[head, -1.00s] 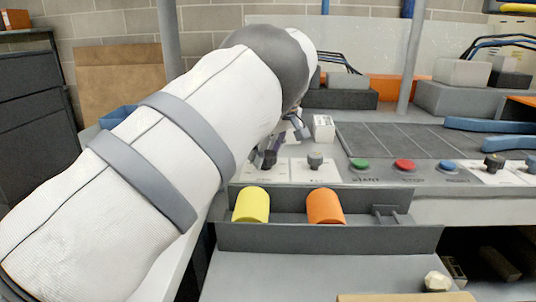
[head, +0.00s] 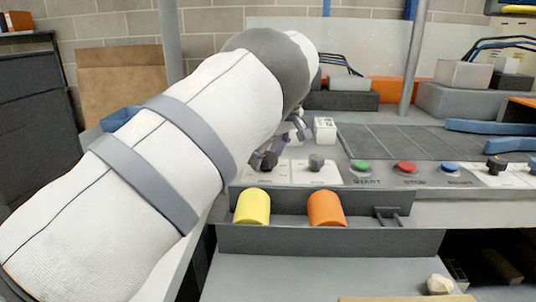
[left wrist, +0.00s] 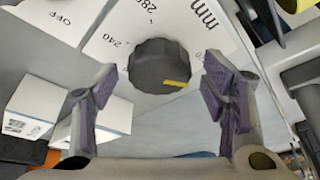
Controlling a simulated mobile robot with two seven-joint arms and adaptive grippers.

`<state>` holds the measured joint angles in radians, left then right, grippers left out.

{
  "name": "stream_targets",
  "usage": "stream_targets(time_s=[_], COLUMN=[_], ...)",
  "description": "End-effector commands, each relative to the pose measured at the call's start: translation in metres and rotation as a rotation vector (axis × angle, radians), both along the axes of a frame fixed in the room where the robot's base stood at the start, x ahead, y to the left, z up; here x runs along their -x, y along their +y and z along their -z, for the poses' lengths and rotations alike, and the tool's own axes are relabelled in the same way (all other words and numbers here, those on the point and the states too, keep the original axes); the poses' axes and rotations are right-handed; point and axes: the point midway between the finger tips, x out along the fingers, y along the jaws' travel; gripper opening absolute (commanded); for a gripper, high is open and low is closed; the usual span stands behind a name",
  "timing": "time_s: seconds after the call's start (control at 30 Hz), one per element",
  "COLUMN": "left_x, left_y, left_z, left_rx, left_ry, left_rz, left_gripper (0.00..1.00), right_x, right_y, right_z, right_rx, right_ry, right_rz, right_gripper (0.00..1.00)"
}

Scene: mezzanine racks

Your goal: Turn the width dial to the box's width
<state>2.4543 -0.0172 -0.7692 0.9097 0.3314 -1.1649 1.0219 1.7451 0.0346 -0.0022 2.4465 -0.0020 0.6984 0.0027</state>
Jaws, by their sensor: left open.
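A dark round dial (left wrist: 160,65) with a yellow mark sits on a white scale plate with "240", "280" and "mm" printed round it. The mark points to the lower right in the left wrist view. In the head view this dial (head: 268,161) is the left one of two on the console. My left gripper (left wrist: 155,80) is open, with one finger on each side of the dial and visible gaps to it. In the head view the left gripper (head: 263,155) is partly hidden by my arm. A small white box (head: 324,129) stands behind the dials. My right gripper is out of view.
A second dial (head: 316,162) stands close to the right, then green (head: 361,166), red (head: 405,168) and blue (head: 450,169) buttons. A yellow cylinder (head: 253,206) and an orange cylinder (head: 326,208) lie in a grey tray (head: 300,238) in front.

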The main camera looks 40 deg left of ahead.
Motion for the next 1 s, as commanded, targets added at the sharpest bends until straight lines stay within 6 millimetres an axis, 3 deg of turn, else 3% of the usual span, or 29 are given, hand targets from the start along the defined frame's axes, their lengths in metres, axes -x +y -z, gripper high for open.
stream_targets(time_s=[0.3, 0.5, 1.0], left_x=[0.0, 0.002, 0.003], left_y=[-0.029, -0.042, -0.045], left_z=[-0.071, -0.103, -0.109], left_rx=[-0.002, 0.0, 0.0], left_ry=[-0.006, -0.002, 0.0], left_rz=[0.004, 0.001, 0.0], left_gripper=[0.67, 0.67, 0.67], right_x=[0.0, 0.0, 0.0], right_y=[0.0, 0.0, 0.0], right_z=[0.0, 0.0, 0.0], right_rx=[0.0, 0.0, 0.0], right_ry=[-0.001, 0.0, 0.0], right_rz=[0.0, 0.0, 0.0], right_gripper=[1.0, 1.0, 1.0])
